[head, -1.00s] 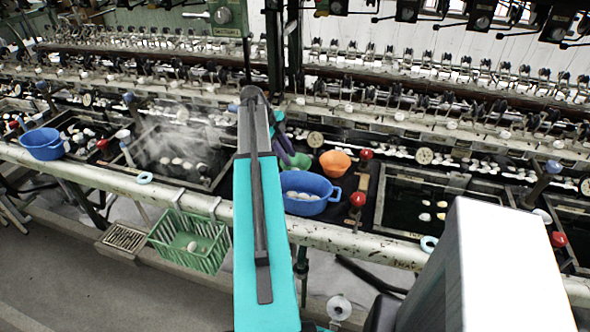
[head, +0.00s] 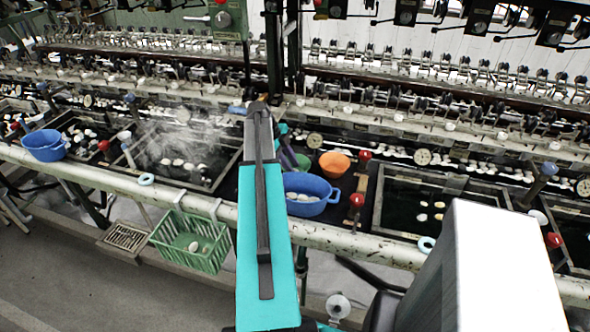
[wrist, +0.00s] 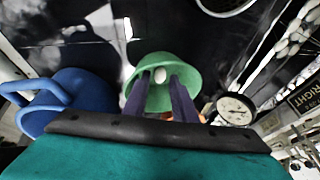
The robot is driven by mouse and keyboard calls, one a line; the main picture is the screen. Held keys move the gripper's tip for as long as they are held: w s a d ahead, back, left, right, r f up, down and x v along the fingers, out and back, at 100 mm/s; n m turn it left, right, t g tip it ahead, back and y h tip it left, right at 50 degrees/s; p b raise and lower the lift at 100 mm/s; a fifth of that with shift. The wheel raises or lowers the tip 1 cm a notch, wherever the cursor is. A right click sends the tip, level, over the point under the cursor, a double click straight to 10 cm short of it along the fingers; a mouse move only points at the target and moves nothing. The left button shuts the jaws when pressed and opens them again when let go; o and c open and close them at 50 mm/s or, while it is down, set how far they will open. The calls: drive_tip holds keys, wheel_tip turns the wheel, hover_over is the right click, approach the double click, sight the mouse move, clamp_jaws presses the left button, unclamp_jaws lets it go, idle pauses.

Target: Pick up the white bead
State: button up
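The white bead (wrist: 160,76) shows in the wrist view as a small pale oval inside a green bowl (wrist: 186,68). My gripper (wrist: 160,84) has two dark purple fingers, spread apart over the bowl, with the bead between their tips in the picture. Nothing is held; I cannot tell how far the tips are above the bead. In the head view, the green bowl (head: 303,162) is partly hidden behind my gripper (head: 290,160), and the bead cannot be seen.
A blue basin (head: 309,205) with pale cocoons stands just in front of the green bowl, and an orange bowl (head: 335,163) is to its right. A red knob (head: 356,200) and a round gauge (wrist: 232,108) are close by. A pale rail (head: 345,240) runs along the front.

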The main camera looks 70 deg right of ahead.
drive_tip(key=shift+s+f, duration=0.15)
drive_tip(key=shift+f, duration=0.3)
drive_tip(key=shift+c, duration=0.5)
drive_tip(key=c, duration=0.3)
